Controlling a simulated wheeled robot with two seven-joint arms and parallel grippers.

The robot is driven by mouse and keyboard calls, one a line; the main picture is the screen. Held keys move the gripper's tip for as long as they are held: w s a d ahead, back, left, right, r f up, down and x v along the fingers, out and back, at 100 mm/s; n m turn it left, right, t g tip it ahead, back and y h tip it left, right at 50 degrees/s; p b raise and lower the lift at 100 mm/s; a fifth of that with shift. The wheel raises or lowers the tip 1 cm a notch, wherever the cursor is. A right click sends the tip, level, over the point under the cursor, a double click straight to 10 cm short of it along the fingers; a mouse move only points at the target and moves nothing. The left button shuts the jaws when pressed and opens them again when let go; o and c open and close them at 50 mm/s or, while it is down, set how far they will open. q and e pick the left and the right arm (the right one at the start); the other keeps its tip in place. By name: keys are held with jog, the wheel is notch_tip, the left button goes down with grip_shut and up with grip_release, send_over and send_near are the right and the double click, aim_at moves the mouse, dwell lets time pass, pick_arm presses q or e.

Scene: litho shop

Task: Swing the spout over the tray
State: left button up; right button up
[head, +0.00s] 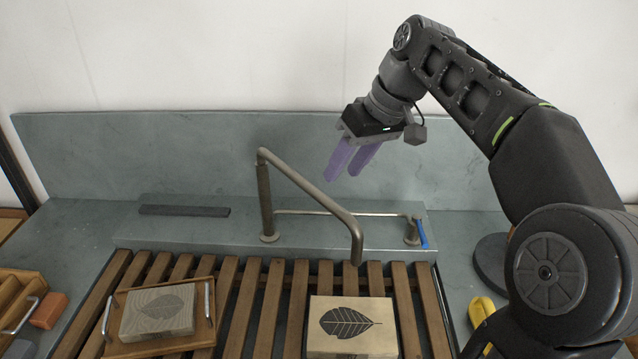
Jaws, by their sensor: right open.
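The spout (308,188) is a bent grey-brown metal pipe on an upright post at the back ledge. It slants right and forward, and its downturned end hangs over the slats, behind the pale block on the right. The tray (150,347) is wooden with metal handles, stands at the left on the slats, and holds a grey block with a leaf picture (158,311). The spout's end is well to the right of the tray. My right gripper (341,176), with purple fingers, is open and empty, and appears above and behind the spout's slanting part. My left gripper is out of view.
A pale block with a dark leaf print (352,326) lies on the wooden slats (268,310). A low rail with a blue lever (422,234) runs behind the spout. A dark bar (184,210) lies on the ledge. A yellow object (481,308) is at the right.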

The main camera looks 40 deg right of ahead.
aim_at(327, 197)
jog(key=shift+p+x, duration=0.3)
jog(key=shift+x, duration=3.55)
grip_shut()
